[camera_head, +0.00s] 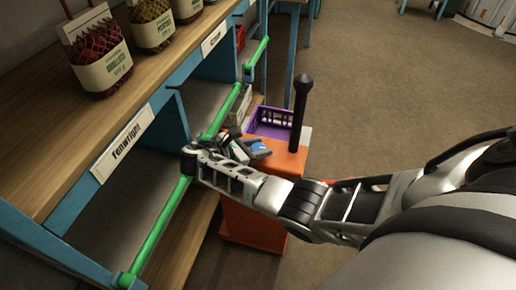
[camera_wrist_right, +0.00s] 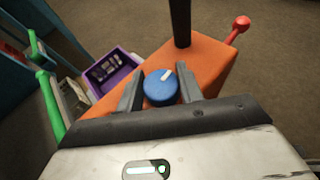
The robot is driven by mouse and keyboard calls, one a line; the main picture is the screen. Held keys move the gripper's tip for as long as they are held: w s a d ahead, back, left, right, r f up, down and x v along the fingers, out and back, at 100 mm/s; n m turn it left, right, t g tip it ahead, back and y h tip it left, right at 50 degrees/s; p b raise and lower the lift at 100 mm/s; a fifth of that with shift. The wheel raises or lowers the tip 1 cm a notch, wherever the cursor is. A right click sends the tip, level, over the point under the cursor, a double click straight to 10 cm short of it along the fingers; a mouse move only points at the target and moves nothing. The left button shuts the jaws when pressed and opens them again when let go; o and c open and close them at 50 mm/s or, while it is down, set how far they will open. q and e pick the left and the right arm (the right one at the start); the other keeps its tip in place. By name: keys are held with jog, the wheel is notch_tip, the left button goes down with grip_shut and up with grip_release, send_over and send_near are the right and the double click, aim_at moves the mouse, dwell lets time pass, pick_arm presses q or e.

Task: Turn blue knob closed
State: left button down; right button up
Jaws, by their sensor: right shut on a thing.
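The blue knob (camera_wrist_right: 159,89) sits on top of an orange machine (camera_wrist_right: 205,66); its white pointer line points up and to the right in the right wrist view. My right gripper (camera_wrist_right: 160,88) has one finger on each side of the knob and is shut on it. In the head view, the right gripper (camera_head: 254,150) is over the orange box's top, and only a little of the blue knob (camera_head: 259,147) shows between the fingers. My left gripper is not in view.
A black post (camera_head: 300,112) rises from the orange machine beside the knob. A red-tipped lever (camera_wrist_right: 240,24) sticks out at its side. A purple crate (camera_head: 268,121) is behind it. A shelf with green rails (camera_head: 163,225) and sacks (camera_head: 100,60) stands at left. Floor at right is open.

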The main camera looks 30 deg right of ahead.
jog(key=shift+m+g, duration=0.4)
jog(key=shift+m+g+b, duration=0.3)
jog(key=shift+m+g, duration=0.1)
jog(key=shift+g, duration=0.1)
jog(key=o, duration=1)
